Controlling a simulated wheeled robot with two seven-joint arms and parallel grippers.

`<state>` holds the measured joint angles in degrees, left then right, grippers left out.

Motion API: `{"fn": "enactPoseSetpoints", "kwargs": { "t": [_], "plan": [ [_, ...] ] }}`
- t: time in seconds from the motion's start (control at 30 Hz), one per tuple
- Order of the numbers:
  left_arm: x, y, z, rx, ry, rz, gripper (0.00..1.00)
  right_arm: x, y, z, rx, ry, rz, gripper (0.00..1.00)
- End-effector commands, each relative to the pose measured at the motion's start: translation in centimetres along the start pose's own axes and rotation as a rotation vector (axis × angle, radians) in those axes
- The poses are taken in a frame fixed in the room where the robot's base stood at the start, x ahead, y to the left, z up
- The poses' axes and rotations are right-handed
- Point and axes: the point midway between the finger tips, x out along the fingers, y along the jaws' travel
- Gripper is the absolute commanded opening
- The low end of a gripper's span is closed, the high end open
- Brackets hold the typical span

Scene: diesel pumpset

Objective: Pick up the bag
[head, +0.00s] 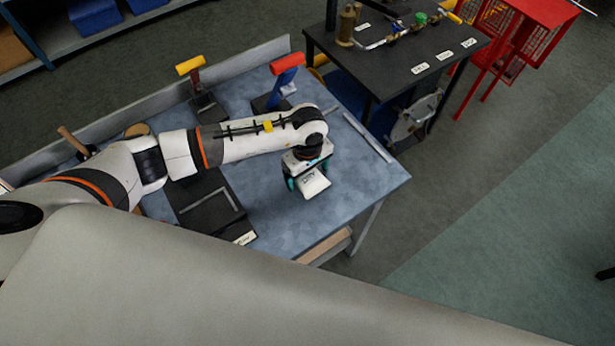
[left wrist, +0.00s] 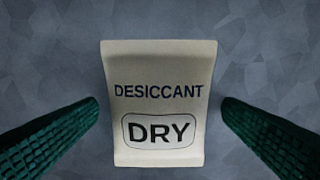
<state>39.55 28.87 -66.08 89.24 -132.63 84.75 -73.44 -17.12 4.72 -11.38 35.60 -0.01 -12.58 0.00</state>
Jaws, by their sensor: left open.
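The bag (left wrist: 158,70) is a cream-white packet printed "DESICCANT DRY", on the blue-grey bench top. In the left wrist view it lies between the two green ribbed fingers of my left gripper (left wrist: 160,125), with a gap on each side. In the head view the bag (head: 313,184) shows just below my left gripper (head: 306,180), near the right part of the bench. The gripper points down at it, open and holding nothing. My right gripper is in neither view.
The bench (head: 360,185) also carries a black tray (head: 212,200), a red-and-blue handled tool (head: 287,75), a yellow-topped tool (head: 190,66) and a metal strip (head: 367,137). A black table (head: 400,50) and a red cage stand (head: 515,40) stand beyond.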

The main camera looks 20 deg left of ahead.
Motion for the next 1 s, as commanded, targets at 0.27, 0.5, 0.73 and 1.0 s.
{"fn": "enactPoseSetpoints", "kwargs": {
  "t": [0.27,0.5,0.73,1.0],
  "plan": [
    [-0.1,0.0,0.0,0.000,0.000,0.000,0.48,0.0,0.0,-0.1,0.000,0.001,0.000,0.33],
    [-0.1,0.0,0.0,0.000,0.000,0.000,0.38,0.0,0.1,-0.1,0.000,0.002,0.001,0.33],
    [-2.0,-0.1,0.1,0.002,-0.002,-0.004,0.38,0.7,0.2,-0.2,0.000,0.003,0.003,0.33],
    [-7.4,-0.1,0.1,0.001,-0.003,-0.004,0.38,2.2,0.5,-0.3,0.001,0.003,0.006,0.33]
  ]
}}
